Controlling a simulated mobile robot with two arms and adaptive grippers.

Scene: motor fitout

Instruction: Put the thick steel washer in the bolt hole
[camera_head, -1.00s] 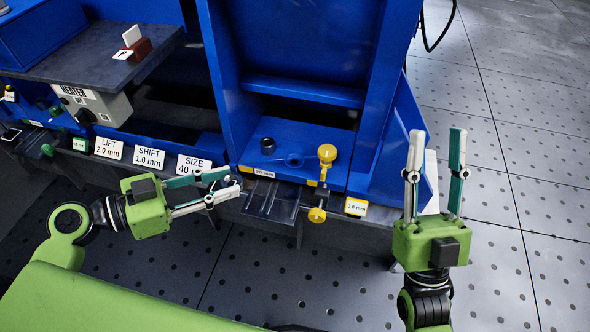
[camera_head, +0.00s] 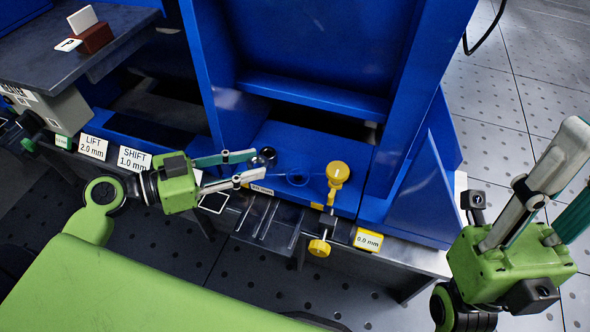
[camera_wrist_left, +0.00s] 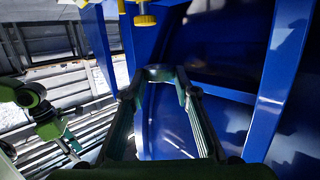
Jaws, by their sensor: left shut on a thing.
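The thick steel washer (camera_head: 267,155) is a dark grey ring on the left part of the blue ledge. My left gripper (camera_head: 258,164) reaches it from the left and is shut on it. In the left wrist view the grey ring (camera_wrist_left: 159,72) shows between the fingertips. The bolt hole (camera_head: 297,178) looks like a round blue opening in the ledge, to the right of the washer and slightly nearer. I cannot tell whether the washer is lifted off the ledge. My right gripper (camera_head: 575,175) is open and empty at the right edge, well away from the ledge.
A yellow knob (camera_head: 338,173) stands right of the hole, with another yellow knob (camera_head: 318,248) below it. Blue uprights and a crossbar (camera_head: 314,96) frame the ledge. A dark clear-sided tray (camera_head: 265,222) sits in front. Perforated floor lies beyond on the right.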

